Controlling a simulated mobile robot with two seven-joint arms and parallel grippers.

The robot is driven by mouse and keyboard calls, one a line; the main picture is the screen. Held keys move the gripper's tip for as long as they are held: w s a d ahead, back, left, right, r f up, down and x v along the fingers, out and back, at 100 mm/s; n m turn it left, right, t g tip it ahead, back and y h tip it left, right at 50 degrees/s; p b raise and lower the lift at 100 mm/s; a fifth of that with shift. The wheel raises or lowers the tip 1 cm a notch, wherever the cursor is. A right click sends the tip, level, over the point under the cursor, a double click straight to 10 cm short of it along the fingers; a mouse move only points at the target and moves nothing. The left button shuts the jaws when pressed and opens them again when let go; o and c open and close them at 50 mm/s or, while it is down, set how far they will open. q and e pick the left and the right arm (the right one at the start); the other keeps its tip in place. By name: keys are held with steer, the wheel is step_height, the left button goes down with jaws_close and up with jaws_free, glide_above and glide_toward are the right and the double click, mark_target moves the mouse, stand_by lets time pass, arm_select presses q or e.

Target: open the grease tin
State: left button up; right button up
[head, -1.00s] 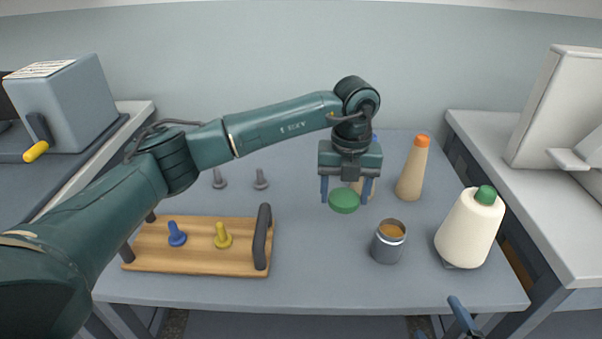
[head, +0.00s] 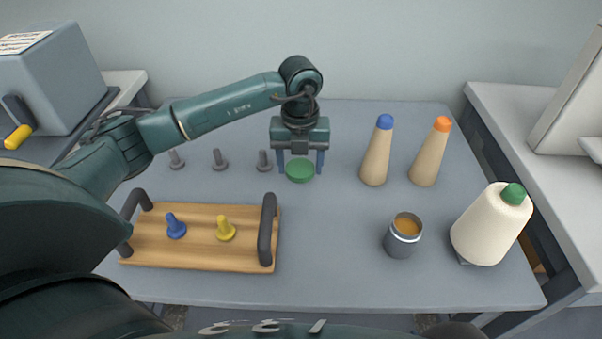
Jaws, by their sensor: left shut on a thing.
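The grease tin (head: 401,244) is a small grey can standing upright on the table, right of the middle. Its top is uncovered and orange-brown grease shows inside. The green lid (head: 300,171) is apart from the tin, to its back left. My left gripper (head: 300,168) points down and is shut on the lid, a finger on each side. Whether the lid touches the table is hard to tell. My right gripper is not in view.
A wooden tray (head: 190,254) with dark handles holds a blue peg (head: 175,226) and a yellow peg (head: 225,229). Grey pegs (head: 219,160) stand behind it. Blue-tipped (head: 376,155) and orange-tipped (head: 431,155) cones and a cream spool (head: 487,230) stand right. The table's front middle is clear.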

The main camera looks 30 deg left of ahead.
mark_target(300, 188)
arm_select(q)
steer(key=shift+f, duration=2.6)
steer(key=o, duration=1.1)
steer(key=shift+r, duration=0.1)
step_height(300, 188, up, 12)
steer(key=shift+r, duration=0.1)
